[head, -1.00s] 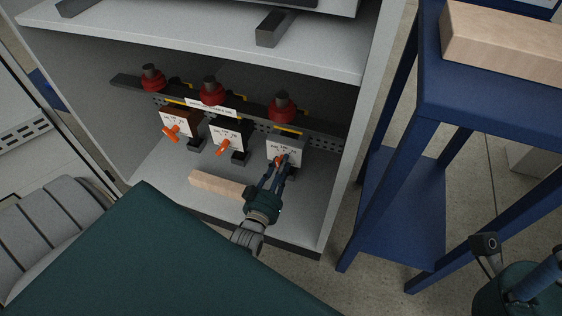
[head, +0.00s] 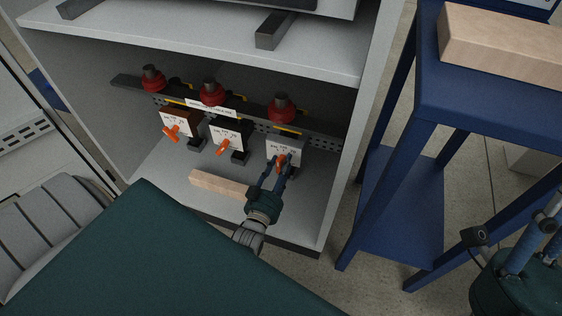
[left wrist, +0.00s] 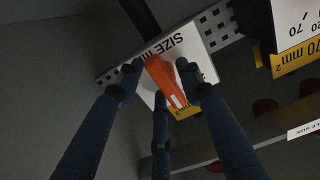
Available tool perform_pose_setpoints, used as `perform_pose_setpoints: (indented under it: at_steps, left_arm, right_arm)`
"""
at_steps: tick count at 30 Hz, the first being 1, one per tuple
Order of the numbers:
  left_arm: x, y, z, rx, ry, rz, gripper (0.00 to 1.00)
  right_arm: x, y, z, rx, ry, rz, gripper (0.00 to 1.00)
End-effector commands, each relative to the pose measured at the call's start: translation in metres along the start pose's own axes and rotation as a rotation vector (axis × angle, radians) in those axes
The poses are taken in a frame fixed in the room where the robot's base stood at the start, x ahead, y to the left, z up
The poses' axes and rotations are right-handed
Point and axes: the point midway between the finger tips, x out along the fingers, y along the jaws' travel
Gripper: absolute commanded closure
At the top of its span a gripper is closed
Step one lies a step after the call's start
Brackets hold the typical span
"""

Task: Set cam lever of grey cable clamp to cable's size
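The grey cable clamp (head: 284,146) is the rightmost of three clamps in the cabinet, with a white size plate on its front. Its orange cam lever (head: 281,161) shows between the fingers of my left gripper (head: 285,163). Contact is unclear. The plate (left wrist: 196,55) reads "SIZE" upside down; its scale is mostly hidden. My right gripper (head: 535,238) is at the lower right, partly cut off, away from the clamps.
A brown clamp (head: 180,122) and a black clamp (head: 226,134), each with an orange lever, stand to the left. Red cable parts (head: 211,93) sit above. A wooden block (head: 218,184) lies on the cabinet floor by my left wrist. A blue stand (head: 480,95) is right.

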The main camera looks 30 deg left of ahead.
Motion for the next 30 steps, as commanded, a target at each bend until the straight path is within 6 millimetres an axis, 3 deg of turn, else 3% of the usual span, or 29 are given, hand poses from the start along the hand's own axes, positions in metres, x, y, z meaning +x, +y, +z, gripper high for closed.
perform_pose_setpoints:
  at_steps: [11,24,30]
  left_arm:
    - [-0.006,-0.002,0.0,0.0,0.0,-0.003,0.58]
    - [-0.09,-0.001,0.001,0.0,-0.003,-0.002,0.58]
    - [-0.114,-0.001,0.001,0.0,-0.001,-0.001,0.58]
  right_arm:
    - [-0.001,0.0,0.001,0.002,-0.001,0.0,0.58]
    - [0.0,0.0,0.0,0.001,0.0,0.0,0.58]
    - [0.0,0.0,0.0,0.001,0.0,0.0,0.58]
